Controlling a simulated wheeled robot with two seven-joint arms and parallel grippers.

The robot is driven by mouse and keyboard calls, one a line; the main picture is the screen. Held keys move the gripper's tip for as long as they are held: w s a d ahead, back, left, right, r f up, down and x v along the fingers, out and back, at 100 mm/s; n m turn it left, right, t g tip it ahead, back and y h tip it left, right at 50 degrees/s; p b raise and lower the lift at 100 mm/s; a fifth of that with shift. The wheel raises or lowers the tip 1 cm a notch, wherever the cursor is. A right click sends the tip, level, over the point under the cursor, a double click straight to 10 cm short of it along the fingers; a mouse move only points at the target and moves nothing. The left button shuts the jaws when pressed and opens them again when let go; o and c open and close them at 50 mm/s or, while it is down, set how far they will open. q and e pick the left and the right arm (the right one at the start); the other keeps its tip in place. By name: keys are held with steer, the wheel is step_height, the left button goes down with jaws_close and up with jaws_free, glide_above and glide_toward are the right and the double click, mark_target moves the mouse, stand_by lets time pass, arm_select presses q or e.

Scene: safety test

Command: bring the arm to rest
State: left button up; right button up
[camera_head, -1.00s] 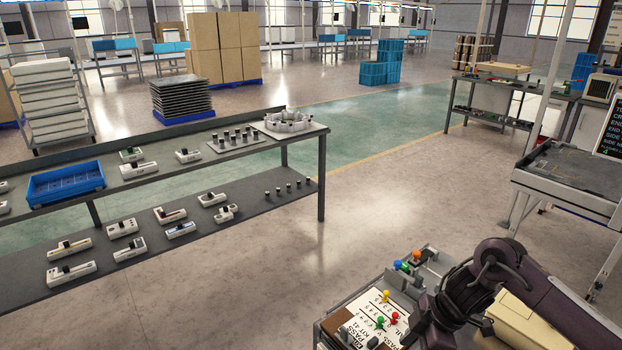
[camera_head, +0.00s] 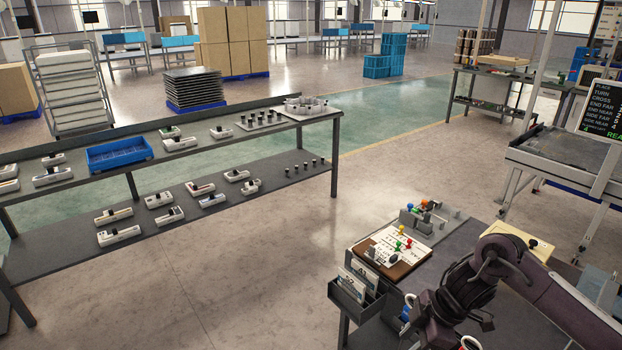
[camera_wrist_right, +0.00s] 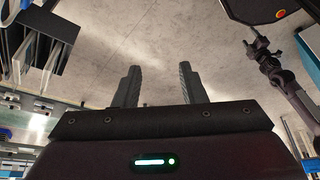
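My right arm (camera_head: 510,265) comes in from the lower right of the head view, bent over the dark bench (camera_head: 440,262). Its gripper is not clear in the head view. In the right wrist view my right gripper (camera_wrist_right: 157,86) has its two fingers apart with nothing between them, against a concrete-like surface.
The bench carries a white board with coloured pegs (camera_head: 393,249), a grey peg holder (camera_head: 425,218) and a dark card box (camera_head: 357,285). A two-level shelf table (camera_head: 230,138) with a blue tray (camera_head: 119,153) stands left. Open floor lies between.

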steer(key=w+a+f+m+t+y, duration=0.1)
steer(key=w+a+f+m, duration=0.15)
steer(key=f, duration=0.45)
steer(key=w+a+f+m+t+y, duration=0.1)
steer(key=a+f+m+t+y, duration=0.1)
steer(key=a+f, duration=0.35)
steer(key=s+d+f+m+t+h, duration=0.1)
steer(key=s+d+f+m, duration=0.15)
steer(key=f, duration=0.65)
steer(key=s+d+f+m+h, duration=0.1)
steer(key=s+f+m, duration=0.15)
steer(key=f, duration=0.55)
steer(key=s+d+f+m+h, duration=0.2)
steer(key=s+d+f+m, duration=0.15)
steer(key=s+f, duration=1)
steer(key=s+d+f+g+h, duration=0.1)
steer(key=s+d+f, duration=0.1)
steer(key=s, duration=1)
steer(key=s+d+f+m+g+h, duration=0.1)
steer(key=s+f, duration=0.3)
steer(key=s, duration=0.9)
steer(key=shift+d+g+h, duration=0.35)
steer(key=shift+g+h, duration=0.45)
steer(key=shift+w, duration=0.1)
